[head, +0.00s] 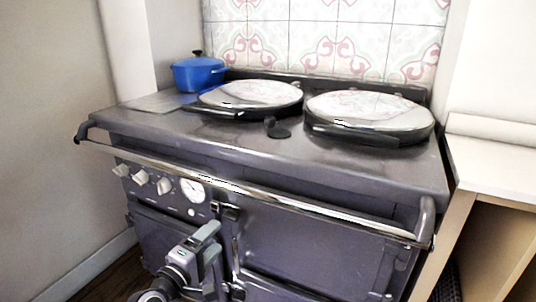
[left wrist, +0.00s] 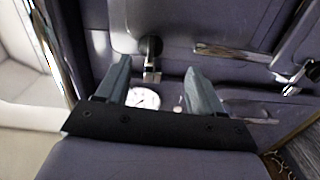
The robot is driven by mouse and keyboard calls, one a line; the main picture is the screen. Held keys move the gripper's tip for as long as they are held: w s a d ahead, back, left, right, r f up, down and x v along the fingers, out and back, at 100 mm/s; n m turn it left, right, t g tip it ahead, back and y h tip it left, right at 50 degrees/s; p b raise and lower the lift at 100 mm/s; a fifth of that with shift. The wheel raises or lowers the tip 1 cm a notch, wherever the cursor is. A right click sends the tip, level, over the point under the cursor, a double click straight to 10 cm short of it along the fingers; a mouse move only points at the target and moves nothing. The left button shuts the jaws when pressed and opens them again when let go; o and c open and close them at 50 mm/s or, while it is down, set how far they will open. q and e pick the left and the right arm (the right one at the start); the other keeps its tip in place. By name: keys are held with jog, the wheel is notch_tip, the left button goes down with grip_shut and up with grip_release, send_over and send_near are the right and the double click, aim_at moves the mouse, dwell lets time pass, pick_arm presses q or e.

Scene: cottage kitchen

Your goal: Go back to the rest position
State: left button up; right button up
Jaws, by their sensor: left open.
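My left gripper (head: 213,243) is low in front of the stove (head: 300,240), near its oven doors. In the left wrist view its two fingers (left wrist: 157,75) stand apart with nothing held between them. The stove front, a round dial and a door latch show beyond the fingers there. Whether the fingers touch the stove front I cannot tell. My right gripper is in neither view.
A chrome rail (head: 260,193) runs along the stove front above my left gripper. A blue pot (head: 198,75) stands at the back left. Two round lids (head: 250,95) (head: 368,110) cover the hotplates. A white counter (head: 495,165) adjoins on the right.

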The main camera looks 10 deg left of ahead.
pick_arm(q)
jog(key=s+f+m+g+y, duration=0.1)
jog(key=s+f+m+g, duration=0.1)
jog(key=s+f+m, duration=0.45)
jog(key=s+f+m+g+y, duration=0.1)
jog(key=s+f+m+g, duration=0.2)
jog(key=s, duration=0.7)
jog(key=s+f+m+g+y, duration=0.1)
jog(key=s+f+m, duration=0.45)
jog(key=s, duration=0.25)
notch_tip(320, 180, up, 15)
jog(key=s+a+p, duration=0.1)
jog(key=s+p, duration=0.1)
jog(key=p, duration=1.7)
jog(key=shift+s+a+m+y, duration=0.15)
jog(key=shift+a+m+y, duration=0.25)
